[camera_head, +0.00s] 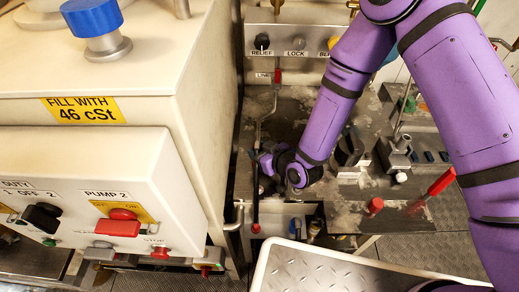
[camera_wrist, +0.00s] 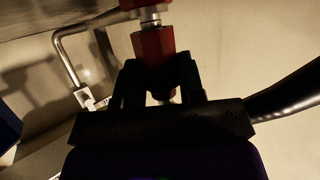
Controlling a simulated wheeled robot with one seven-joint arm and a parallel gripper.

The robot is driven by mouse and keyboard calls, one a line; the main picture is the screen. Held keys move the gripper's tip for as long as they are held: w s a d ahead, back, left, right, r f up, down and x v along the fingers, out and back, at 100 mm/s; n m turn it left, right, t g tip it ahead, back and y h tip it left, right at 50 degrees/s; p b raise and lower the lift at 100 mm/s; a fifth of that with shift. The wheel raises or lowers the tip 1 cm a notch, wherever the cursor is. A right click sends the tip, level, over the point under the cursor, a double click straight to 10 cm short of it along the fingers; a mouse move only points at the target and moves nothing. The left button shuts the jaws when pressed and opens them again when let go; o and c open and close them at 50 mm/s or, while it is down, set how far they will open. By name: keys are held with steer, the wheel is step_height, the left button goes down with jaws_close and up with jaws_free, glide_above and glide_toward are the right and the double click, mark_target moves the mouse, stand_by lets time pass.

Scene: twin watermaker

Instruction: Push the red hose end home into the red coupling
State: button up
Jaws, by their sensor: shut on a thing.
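In the wrist view, my gripper (camera_wrist: 157,75) is shut on the red hose end (camera_wrist: 152,46), a six-sided piece between the two dark fingers. A bright metal neck (camera_wrist: 150,17) stands beyond it. Another red piece, seemingly the red coupling (camera_wrist: 132,4), is cut off at the top edge. The hose end lines up roughly with it; how deep the metal neck sits in it cannot be told. In the head view, my gripper (camera_head: 266,163) is low beside the cream cabinet; the hose end and coupling are too small or hidden there.
A bent metal pipe (camera_wrist: 72,55) stands left of the hose end, and a dark hose (camera_wrist: 290,100) curves at right. The cream cabinet (camera_head: 205,110) is close on the left. A red-handled lever (camera_head: 440,182) and a red knob (camera_head: 375,205) stand at right.

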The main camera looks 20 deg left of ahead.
steer(key=o, duration=1.1)
steer(key=shift+f, duration=0.1)
steer(key=v, duration=1)
steer(key=shift+s+d+r, duration=0.15)
steer(key=shift+d+r, duration=0.1)
steer(key=shift+d, duration=0.05)
